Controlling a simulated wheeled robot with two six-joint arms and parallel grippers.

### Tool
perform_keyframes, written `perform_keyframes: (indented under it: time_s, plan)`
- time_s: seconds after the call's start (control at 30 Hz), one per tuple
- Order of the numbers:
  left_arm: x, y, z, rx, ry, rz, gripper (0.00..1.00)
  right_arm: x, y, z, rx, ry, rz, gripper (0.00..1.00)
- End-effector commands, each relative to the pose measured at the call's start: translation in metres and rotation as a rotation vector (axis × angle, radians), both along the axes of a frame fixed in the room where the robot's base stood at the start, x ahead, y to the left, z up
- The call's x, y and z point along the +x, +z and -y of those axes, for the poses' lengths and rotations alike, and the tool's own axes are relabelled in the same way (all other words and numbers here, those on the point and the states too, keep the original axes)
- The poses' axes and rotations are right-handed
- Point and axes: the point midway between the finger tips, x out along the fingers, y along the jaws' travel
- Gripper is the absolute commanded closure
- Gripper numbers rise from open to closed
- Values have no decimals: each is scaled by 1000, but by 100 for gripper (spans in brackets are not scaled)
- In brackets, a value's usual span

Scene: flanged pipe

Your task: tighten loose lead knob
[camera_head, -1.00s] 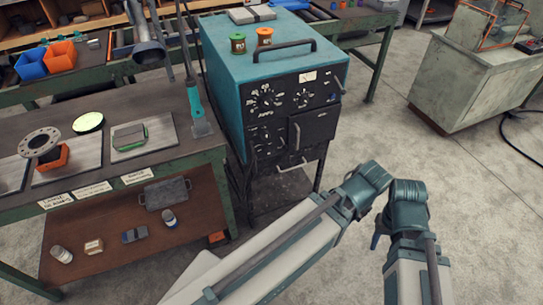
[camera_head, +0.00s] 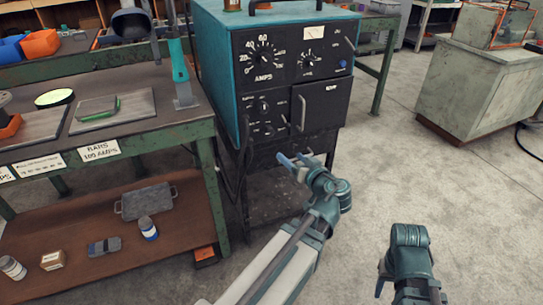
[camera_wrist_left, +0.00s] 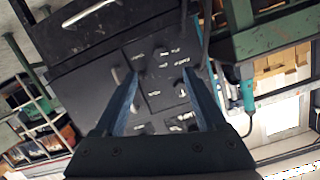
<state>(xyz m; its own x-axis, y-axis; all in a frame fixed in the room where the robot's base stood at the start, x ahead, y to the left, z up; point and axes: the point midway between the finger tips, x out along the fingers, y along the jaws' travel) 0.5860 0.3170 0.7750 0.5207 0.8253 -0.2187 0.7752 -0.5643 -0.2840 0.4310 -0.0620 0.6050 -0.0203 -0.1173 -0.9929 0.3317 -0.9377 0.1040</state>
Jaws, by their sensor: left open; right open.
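The teal welding machine (camera_head: 214,60) stands at the centre of the head view with a black front panel (camera_head: 283,85). Small dark knobs (camera_head: 264,107) sit at the panel's lower left; which is the lead knob, or whether one is loose, I cannot tell. My left gripper (camera_head: 293,162) is open and empty, in front of and below the panel. In the left wrist view its blue fingers (camera_wrist_left: 168,98) spread apart, with the lower panel and its knobs (camera_wrist_left: 158,85) showing between them. My right gripper (camera_head: 381,276) is low at the right, away from the machine, mostly hidden by its wrist.
A workbench (camera_head: 150,142) with a teal-handled tool (camera_head: 180,65) stands close left of the machine. Dark cables (camera_head: 243,150) hang at the machine's left front edge. A grey cabinet (camera_head: 485,85) stands at the right. Floor between is clear.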

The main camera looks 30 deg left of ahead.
Motion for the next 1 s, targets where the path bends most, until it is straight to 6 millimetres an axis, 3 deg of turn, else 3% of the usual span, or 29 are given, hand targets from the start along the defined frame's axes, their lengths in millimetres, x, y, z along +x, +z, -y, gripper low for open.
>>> perform_keyframes:
  time_s: [0.03, 0.2, 0.3, 0.67, 1.0]
  plan:
    - [3, -19, -6, 26, 0, 46, 27, 0, -29, 0, -1, 0, 0, 50]
    - [11, -22, -17, 88, -15, 166, 27, 0, -58, 0, -2, 1, 1, 50]
    - [14, -21, -19, 107, -24, 202, 27, 0, -65, 0, -2, 1, 1, 50]
    - [20, -17, -27, 118, -27, 222, 27, 0, -66, 0, -2, 1, 1, 50]
    - [58, -18, -80, 118, -25, 222, 27, 0, -66, 0, -2, 1, 1, 50]
